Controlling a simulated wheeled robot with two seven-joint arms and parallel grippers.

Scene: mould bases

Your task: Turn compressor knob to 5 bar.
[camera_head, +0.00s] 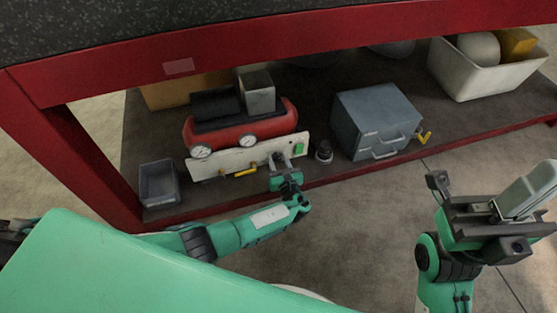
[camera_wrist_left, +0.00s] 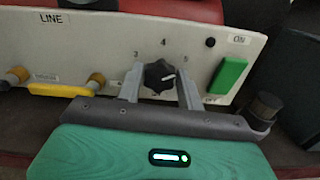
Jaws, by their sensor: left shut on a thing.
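The red compressor (camera_head: 240,125) sits on the low shelf, with a pale panel (camera_head: 235,160) along its front. In the left wrist view the black knob (camera_wrist_left: 160,76) is on this panel, below the numbers 3, 4 and 5. Its white mark points right and slightly up, toward the 5 side. My left gripper (camera_head: 280,163) is at the panel's right part. In the left wrist view its fingers (camera_wrist_left: 161,84) are shut on the knob, one on each side. My right gripper (camera_head: 480,215) is away at the right, and its jaw opening is unclear.
A green switch (camera_wrist_left: 229,76) sits right of the knob, between ON and OFF labels. A yellow handle (camera_wrist_left: 60,89) is at the left. A grey toolbox (camera_head: 375,115), a small grey bin (camera_head: 158,184) and a white crate (camera_head: 480,80) share the shelf. A red beam (camera_head: 250,45) runs above.

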